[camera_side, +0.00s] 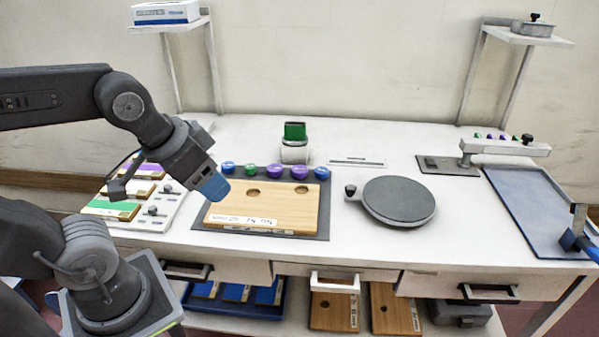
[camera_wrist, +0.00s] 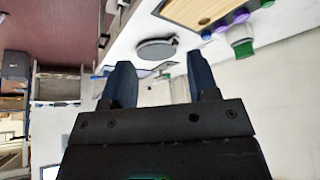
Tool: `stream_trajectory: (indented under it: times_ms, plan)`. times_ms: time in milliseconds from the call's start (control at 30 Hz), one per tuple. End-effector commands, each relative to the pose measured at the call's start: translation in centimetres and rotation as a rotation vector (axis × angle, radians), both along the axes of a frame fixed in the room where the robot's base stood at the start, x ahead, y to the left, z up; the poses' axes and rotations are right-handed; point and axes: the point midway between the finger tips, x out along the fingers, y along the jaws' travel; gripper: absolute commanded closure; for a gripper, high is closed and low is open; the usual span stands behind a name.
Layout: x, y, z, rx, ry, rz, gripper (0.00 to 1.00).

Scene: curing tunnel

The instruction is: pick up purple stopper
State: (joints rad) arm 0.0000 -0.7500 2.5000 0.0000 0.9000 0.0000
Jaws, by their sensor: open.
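Two purple stoppers stand in the row on a dark strip behind the wooden board: one (camera_side: 299,172) right of the row's middle, and a bluer-looking one (camera_side: 274,171) beside it on the left. In the wrist view, purple stoppers show at the upper right, one (camera_wrist: 221,26) lower and one (camera_wrist: 241,16) higher. My gripper (camera_side: 214,187) is above the left end of the board, left of both purple stoppers and apart from them. In the wrist view my gripper (camera_wrist: 157,78) has its blue fingers spread with nothing between them.
A blue stopper (camera_side: 228,168), a green stopper (camera_side: 251,170) and another blue one (camera_side: 322,173) share the row. The wooden board (camera_side: 300,205) lies in front. A white cup (camera_side: 294,154) with a green top stands behind. A dark round plate (camera_side: 399,200) is to the right.

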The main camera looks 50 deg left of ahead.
Motion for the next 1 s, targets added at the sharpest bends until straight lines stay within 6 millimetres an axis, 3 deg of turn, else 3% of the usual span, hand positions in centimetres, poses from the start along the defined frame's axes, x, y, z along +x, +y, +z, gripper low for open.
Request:
stream_trajectory:
  times_ms: [67,333,633,767,1000]
  plan:
    - [0.0,0.0,0.0,0.0,0.0,0.0,0.45]
    - [0.0,0.0,0.0,0.0,0.0,0.0,0.2]
    - [0.7,0.1,0.5,0.013,0.009,-0.018,0.2]
    - [3.4,0.8,1.9,0.067,0.049,-0.101,0.2]
    - [12.4,3.6,4.0,0.203,0.169,-0.38,0.2]
